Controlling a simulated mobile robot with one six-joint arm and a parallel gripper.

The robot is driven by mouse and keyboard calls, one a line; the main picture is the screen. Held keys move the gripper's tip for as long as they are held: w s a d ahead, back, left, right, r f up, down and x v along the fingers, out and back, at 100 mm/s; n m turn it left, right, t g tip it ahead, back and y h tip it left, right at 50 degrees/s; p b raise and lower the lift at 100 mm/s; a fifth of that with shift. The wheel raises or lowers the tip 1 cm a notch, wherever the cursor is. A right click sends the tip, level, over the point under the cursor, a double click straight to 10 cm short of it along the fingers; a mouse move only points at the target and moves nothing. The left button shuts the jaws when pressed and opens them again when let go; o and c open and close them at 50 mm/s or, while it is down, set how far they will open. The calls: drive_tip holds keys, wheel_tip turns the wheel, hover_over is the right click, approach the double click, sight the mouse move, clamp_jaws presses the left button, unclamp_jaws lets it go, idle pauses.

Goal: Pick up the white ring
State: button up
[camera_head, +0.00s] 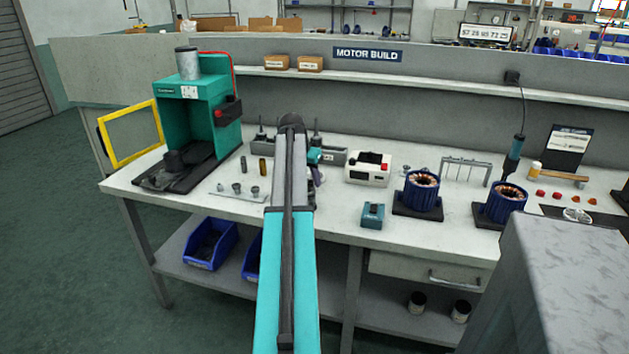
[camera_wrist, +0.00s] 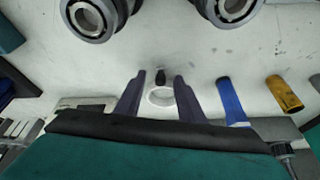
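The white ring (camera_wrist: 160,97) lies on the pale bench top in the wrist view, low in the middle. A small black piece (camera_wrist: 160,77) shows just beyond its far edge; I cannot tell whether they touch. My gripper (camera_wrist: 159,76) is open, with one dark finger on each side of the ring and small gaps between. I cannot tell how far the fingertips are above the bench. In the head view my arm covers the middle of the bench, and the ring cannot be seen there.
In the wrist view, a blue cylinder (camera_wrist: 231,101) and a brass cylinder (camera_wrist: 285,93) are right of my gripper. Two round bearing-like parts (camera_wrist: 90,18) (camera_wrist: 231,9) are at the top. In the head view, a green press (camera_head: 199,103) stands left and a white device (camera_head: 368,169) right.

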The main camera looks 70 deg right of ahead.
idle(0.3)
clamp_jaws()
drive_tip(key=shift+r, duration=0.1)
wheel_tip(320, 180, up, 10)
idle(0.8)
